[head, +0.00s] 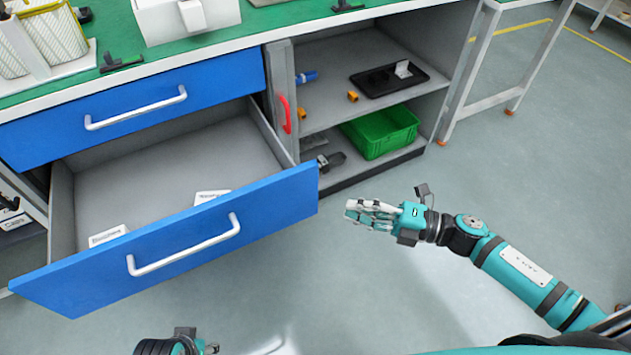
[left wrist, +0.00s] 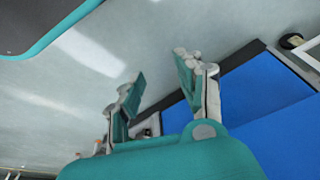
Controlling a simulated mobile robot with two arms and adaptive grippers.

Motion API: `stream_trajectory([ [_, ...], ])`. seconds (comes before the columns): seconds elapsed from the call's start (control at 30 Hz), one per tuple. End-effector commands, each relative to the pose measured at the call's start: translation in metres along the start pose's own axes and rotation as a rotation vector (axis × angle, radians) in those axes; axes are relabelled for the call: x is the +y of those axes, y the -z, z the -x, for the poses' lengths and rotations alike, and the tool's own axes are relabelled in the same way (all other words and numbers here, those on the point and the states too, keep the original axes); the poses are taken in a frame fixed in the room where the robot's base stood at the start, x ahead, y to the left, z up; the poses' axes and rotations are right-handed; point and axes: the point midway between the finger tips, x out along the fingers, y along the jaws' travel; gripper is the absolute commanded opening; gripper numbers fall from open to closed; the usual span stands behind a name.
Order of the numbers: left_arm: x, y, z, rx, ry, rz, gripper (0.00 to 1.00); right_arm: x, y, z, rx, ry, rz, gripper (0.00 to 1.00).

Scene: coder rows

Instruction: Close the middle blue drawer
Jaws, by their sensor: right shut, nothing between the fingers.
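The blue drawer (head: 275,205) below the top drawer stands pulled far out from the cabinet. It has a white bar handle (head: 185,254), and two small white labelled items lie inside it. The closed top blue drawer (head: 135,105) is above it. My right gripper (head: 368,213) is shut and empty, to the right of the open drawer's front and apart from it. My left gripper (left wrist: 162,76) is open and empty in the left wrist view, with blue panels behind it to the right. Only a small part of my left arm shows at the bottom of the head view.
A cabinet door with a red handle (head: 285,114) stands open beside shelves holding a black tray (head: 390,78) and a green crate (head: 382,132). The green worktop (head: 225,40) carries several things. Grey floor (head: 345,280) in front is clear.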

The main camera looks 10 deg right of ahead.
Motion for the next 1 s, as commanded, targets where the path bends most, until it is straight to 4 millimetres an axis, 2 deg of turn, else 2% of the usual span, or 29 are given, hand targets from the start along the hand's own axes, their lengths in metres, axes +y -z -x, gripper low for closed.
stream_trajectory([
  [0.43, 0.0, 0.0, 0.0, -0.001, 0.0, 0.0, 0.36, 0.003, -0.003, -0.092, -0.002, -0.006, 0.002, 0.0],
  [0.5, 0.0, 0.001, 0.006, 0.006, 0.0, 0.0, 0.36, 0.001, -0.013, -0.099, -0.005, -0.005, 0.002, 0.0],
  [0.7, -0.001, 0.003, 0.016, 0.01, 0.001, 0.002, 0.36, 0.001, -0.026, -0.112, -0.004, -0.003, -0.001, 0.0],
  [1.0, -0.001, 0.003, 0.018, 0.007, 0.001, 0.002, 0.36, 0.001, -0.029, -0.115, -0.003, -0.002, -0.002, 0.0],
])
